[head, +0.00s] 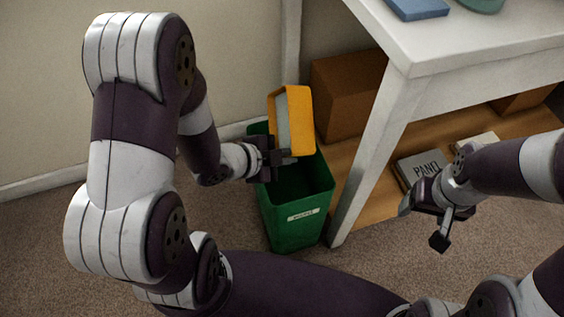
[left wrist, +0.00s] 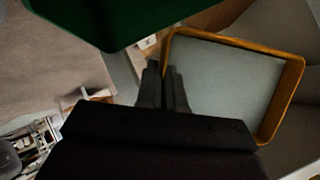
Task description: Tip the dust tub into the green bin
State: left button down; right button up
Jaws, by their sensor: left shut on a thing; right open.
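The dust tub (head: 300,121) is yellow with a pale grey inside, and it is tipped on its side above the green bin (head: 294,220). My left gripper (head: 284,158) is shut on the tub near its lower edge, over the bin's opening. In the left wrist view the tub (left wrist: 285,104) shows its yellow rim and pale inside beside the fingers of my left gripper (left wrist: 163,80), with part of the green bin (left wrist: 110,20) at the top. No dust can be made out. My right gripper (head: 424,222) is open and empty, right of the bin in front of the shelf.
A white table (head: 465,48) stands at the right, its leg close beside the bin. Its lower wooden shelf (head: 365,205) holds a brown box (head: 345,92) and a book marked PANEL (head: 420,167). A wall is behind; carpet lies around the bin.

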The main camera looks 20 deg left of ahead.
pick_arm(q)
jog(key=t+h+b, duration=0.1)
jog(key=b, duration=0.2)
jog(key=w+d+f+t+h+b, duration=0.1)
jog(key=h+b, duration=0.1)
jog(key=b, duration=0.1)
jog(key=f+n+t+h+b, duration=0.1)
jog(key=t+b, duration=0.1)
jog(key=b, duration=0.2)
jog(key=shift+w+d+h, duration=0.15)
jog(key=shift+d+h, duration=0.15)
jog(key=shift+d, duration=0.1)
jog(key=shift+w+d+r+t+h+b, duration=0.1)
jog(key=shift+r+t+h+b, duration=0.25)
jog(key=shift+b, duration=0.35)
jog(key=shift+r, duration=0.15)
